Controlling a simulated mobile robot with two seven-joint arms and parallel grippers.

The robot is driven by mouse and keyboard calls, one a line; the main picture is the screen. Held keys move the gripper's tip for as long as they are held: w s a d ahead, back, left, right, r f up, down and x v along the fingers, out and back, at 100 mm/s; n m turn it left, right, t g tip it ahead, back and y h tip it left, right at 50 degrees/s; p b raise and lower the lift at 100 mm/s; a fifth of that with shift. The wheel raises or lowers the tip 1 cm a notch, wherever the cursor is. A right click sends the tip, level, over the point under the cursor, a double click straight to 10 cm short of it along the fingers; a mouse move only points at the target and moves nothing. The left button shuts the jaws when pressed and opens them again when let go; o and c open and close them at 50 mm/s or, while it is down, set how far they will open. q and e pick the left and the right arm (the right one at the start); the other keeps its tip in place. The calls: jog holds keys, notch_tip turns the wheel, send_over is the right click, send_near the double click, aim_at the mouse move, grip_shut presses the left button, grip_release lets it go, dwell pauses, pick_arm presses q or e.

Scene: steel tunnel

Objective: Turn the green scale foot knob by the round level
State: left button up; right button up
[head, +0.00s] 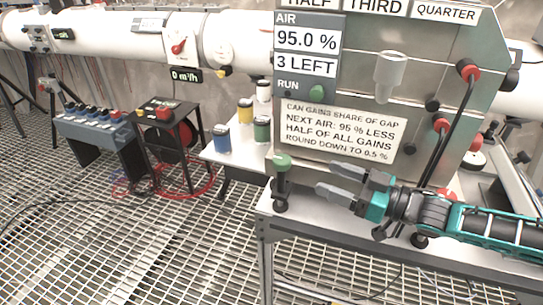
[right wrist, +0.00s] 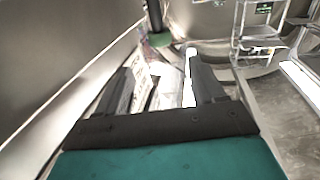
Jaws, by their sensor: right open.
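The green scale foot knob (head: 282,161) sits on a dark upright post at the left front corner of the steel cabinet (head: 430,90). It also shows in the right wrist view (right wrist: 160,39), beyond the fingertips and near the top centre. My right gripper (head: 325,178) comes in from the right, in front of the cabinet's lower edge. Its two grey fingers are apart, pointing left towards the knob, with a gap between tips and knob. Nothing shows between the fingers. I cannot make out the round level in either view. My left gripper is out of view.
The cabinet stands on a metal bench (head: 300,222). A low white table (head: 213,152) with yellow, blue and green cans (head: 262,130) is to the left. Open grating floor (head: 120,240) lies at left.

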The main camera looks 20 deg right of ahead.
aim_at(282, 158)
jog(key=x, duration=1.2)
jog(key=shift+w+a, duration=0.25)
jog(key=c, duration=0.9)
jog(key=shift+c, duration=0.2)
jog(key=shift+g, duration=0.3)
jog(key=shift+n+g+y, duration=0.4)
jog(key=shift+n+y, duration=0.2)
